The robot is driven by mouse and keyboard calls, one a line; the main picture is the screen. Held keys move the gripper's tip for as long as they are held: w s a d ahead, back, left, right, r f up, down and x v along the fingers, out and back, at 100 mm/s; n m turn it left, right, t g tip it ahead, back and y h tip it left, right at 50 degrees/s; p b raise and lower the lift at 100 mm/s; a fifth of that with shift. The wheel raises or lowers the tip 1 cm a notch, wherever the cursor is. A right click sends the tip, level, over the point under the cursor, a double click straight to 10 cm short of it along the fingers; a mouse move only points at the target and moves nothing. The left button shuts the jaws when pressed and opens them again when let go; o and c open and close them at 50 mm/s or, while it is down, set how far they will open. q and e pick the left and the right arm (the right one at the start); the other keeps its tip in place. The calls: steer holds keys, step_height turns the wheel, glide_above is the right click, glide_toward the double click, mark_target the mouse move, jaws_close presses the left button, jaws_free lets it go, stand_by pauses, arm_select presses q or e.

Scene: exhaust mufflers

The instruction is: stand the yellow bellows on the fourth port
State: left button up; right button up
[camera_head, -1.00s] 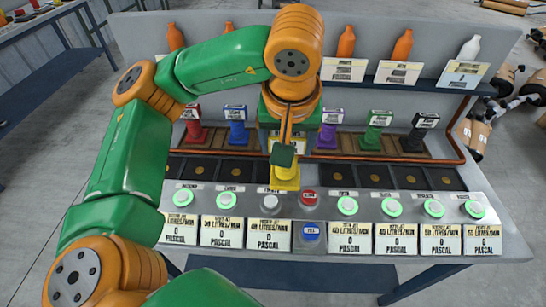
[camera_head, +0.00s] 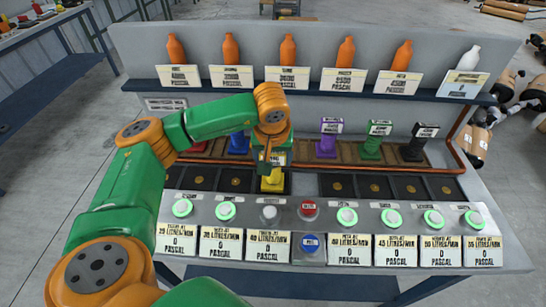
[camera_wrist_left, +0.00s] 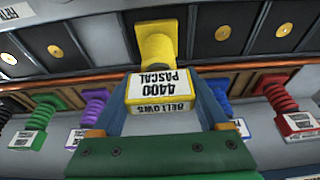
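The yellow bellows (camera_head: 272,181) is upright at the row of dark square ports, to the right of three bare ports (camera_head: 236,182). Its foot covers the place beneath it, and I cannot tell whether it touches down. My left gripper (camera_head: 270,160) is above it, shut on its labelled top block. In the left wrist view the two blue fingers (camera_wrist_left: 161,100) flank the block of the yellow bellows (camera_wrist_left: 158,45), whose label reads "4400 PASCAL". My right gripper is not in view.
Purple (camera_head: 327,143), green (camera_head: 372,145) and black (camera_head: 414,147) bellows stand on the rack behind; blue (camera_head: 238,144) is partly behind my arm. Several buttons (camera_head: 347,216) line the front, the third from left unlit. Bottles (camera_head: 346,51) stand on the upper shelf.

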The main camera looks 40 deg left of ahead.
arm_select(q)
steer(key=o, duration=0.3)
steer(key=shift+r, duration=0.45)
steer(key=v, duration=1.1)
steer(key=shift+s+d+r, duration=0.15)
steer(key=shift+s+r, duration=0.05)
steer(key=shift+r, duration=0.05)
